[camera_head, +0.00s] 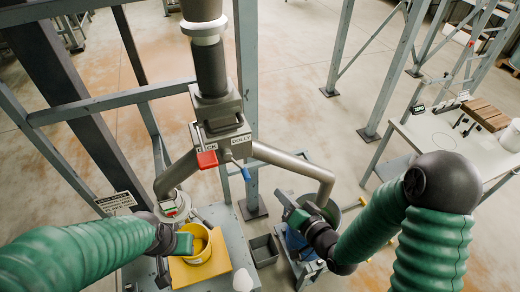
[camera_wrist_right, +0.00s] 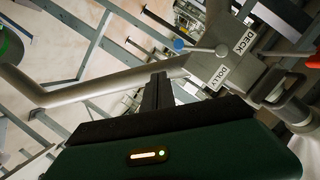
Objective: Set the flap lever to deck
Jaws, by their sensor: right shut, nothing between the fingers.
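The diverter box (camera_head: 221,143) stands in the middle of the head view, with a DECK label on its left and a DOLLY label on its right. A red paddle (camera_head: 207,159) sits below the DECK label. A blue-ended lever (camera_head: 245,173) points down from below the DOLLY label; its blue knob (camera_wrist_right: 178,44) also shows in the right wrist view. I cannot tell which one is the flap lever. My right gripper (camera_head: 284,199) is shut and empty, below and right of the box by the right pipe; its fingers show in the wrist view (camera_wrist_right: 157,92). My left gripper (camera_head: 183,243) is beside the yellow container; its fingers are unclear.
Two grey pipes branch from the box, the right pipe (camera_head: 300,167) bending down near my right gripper. A yellow container (camera_head: 208,262) stands on a grey platform. A small dark bin (camera_head: 264,250) is on the floor. A white bench (camera_head: 440,140) stands right. Steel posts frame the left side.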

